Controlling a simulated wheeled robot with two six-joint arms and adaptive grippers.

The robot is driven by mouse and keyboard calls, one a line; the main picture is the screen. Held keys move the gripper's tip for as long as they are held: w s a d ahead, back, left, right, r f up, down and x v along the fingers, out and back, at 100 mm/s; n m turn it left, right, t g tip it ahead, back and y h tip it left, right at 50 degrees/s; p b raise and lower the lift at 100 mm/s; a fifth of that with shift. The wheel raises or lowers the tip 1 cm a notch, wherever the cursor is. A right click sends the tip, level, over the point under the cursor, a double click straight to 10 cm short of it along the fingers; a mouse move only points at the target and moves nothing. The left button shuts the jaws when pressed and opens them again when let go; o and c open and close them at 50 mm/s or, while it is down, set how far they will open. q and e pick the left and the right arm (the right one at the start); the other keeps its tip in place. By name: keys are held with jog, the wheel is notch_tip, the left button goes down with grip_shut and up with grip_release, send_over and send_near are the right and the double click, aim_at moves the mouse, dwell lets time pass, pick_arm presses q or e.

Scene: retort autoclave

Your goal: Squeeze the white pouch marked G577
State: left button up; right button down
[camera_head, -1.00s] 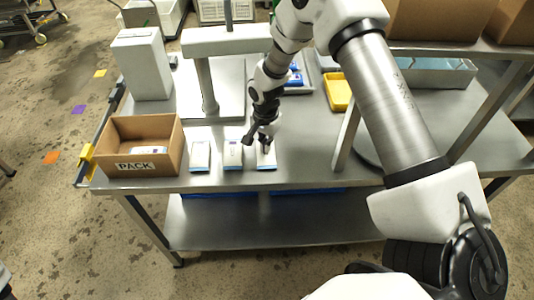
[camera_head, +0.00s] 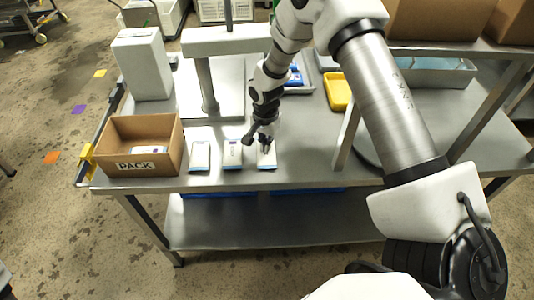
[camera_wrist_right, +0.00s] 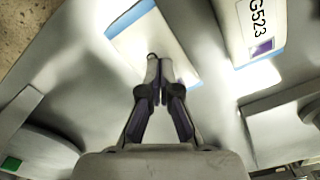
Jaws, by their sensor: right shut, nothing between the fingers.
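Three white pouches lie in a row on the steel table's front edge: a left one (camera_head: 200,156), a middle one (camera_head: 233,154) and a right one (camera_head: 267,159). My right gripper (camera_head: 264,141) is over the right pouch, with its fingers shut and empty. In the right wrist view, the shut fingertips (camera_wrist_right: 159,66) are over a white pouch with blue ends (camera_wrist_right: 135,38), partly covering it. I cannot read a mark on it. A neighbouring pouch (camera_wrist_right: 252,35) there reads G523. I cannot read G577 anywhere. My left gripper is not in view.
A cardboard box marked PACK (camera_head: 137,147) stands left of the pouches, with a pouch inside. A grey stand (camera_head: 207,85), a white box (camera_head: 141,64) and a yellow tray (camera_head: 337,91) are farther back. A raised shelf is on the right.

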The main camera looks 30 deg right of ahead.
jog(key=shift+s+f, duration=0.25)
jog(key=shift+s, duration=0.1)
notch_tip(320, 180, up, 8)
jog(key=p, duration=0.7)
jog(key=shift+w+r, duration=0.15)
jog(key=shift+w, duration=0.15)
jog(key=s+a+f+n, duration=0.55)
jog(key=s+f, duration=0.45)
jog(key=s, duration=0.2)
jog(key=s+a+f+n+b, duration=0.1)
jog(key=s+f+n, duration=0.15)
jog(key=s, duration=0.55)
jog(key=s+a+f+n+b, duration=0.15)
jog(key=s+n, duration=0.25)
jog(key=s, duration=0.5)
notch_tip(320, 180, down, 8)
jog(key=b, duration=0.6)
jog(key=shift+w+a+r+b, duration=0.2)
jog(key=shift+w+b, duration=0.15)
